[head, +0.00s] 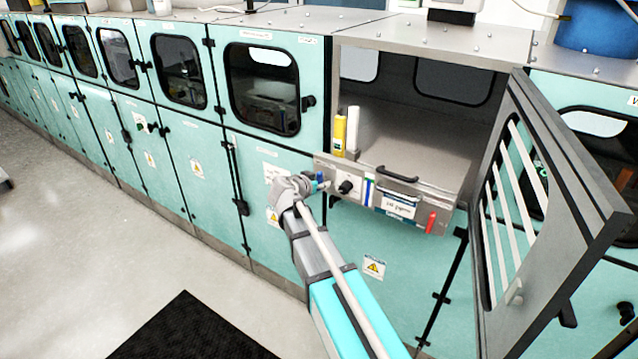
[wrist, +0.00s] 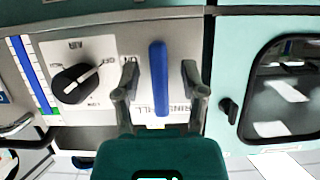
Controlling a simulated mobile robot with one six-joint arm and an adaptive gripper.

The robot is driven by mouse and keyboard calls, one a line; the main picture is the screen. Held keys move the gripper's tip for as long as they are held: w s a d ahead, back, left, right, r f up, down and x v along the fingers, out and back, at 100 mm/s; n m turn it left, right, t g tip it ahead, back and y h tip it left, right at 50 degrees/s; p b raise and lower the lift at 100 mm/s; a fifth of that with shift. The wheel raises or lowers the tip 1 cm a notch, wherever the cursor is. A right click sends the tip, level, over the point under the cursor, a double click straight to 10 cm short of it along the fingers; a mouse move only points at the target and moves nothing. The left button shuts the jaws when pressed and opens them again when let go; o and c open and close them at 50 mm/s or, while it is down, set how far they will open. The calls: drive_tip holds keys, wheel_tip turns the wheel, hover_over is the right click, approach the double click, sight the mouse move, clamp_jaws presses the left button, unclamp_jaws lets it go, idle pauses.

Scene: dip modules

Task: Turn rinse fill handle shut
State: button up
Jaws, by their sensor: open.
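My gripper (wrist: 160,74) is open, with one finger on each side of the lever. Small gaps show between the fingers and the lever; I cannot tell any contact. In the head view my gripper (head: 316,184) is at the panel's left end, and only a bit of blue shows there, mostly hidden by it.
A black rotary knob (wrist: 76,83) sits beside the handle on the panel. A drawer handle (head: 397,175) and a red lever (head: 431,222) are farther right. The open cabinet door (head: 560,180) juts out at the right. A yellow bottle (head: 339,132) stands inside the cabinet.

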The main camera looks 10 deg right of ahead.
drive_tip(key=shift+n+h, duration=0.3)
drive_tip(key=n+g+h, duration=0.1)
drive_tip(key=n, duration=0.2)
drive_tip(key=shift+b, duration=0.4)
drive_tip(key=n+h+b, duration=0.1)
drive_tip(key=n, duration=0.1)
drive_tip(key=n+g+h+b, duration=0.1)
drive_tip(key=n, duration=0.1)
drive_tip(key=shift+f+g+h, duration=0.1)
drive_tip(key=shift+g+h, duration=0.2)
drive_tip(key=shift+h, duration=0.1)
drive_tip(key=p+v, duration=0.3)
drive_tip(key=v, duration=1.1)
drive_tip(key=s+d+f+n+g+y+b, duration=0.1)
drive_tip(key=s+d+f+g+y+b, duration=0.2)
drive_tip(key=s+f, duration=0.6)
drive_tip(key=s+d+f+n+g+y+b, duration=0.1)
drive_tip(key=s+d+f+g+y+b, duration=0.2)
drive_tip(key=s+d+f+y, duration=0.5)
drive_tip(key=shift+s+d+f+g+b, duration=0.45)
drive_tip(key=shift+f+b, duration=0.15)
drive_tip(key=shift+f, duration=1.4)
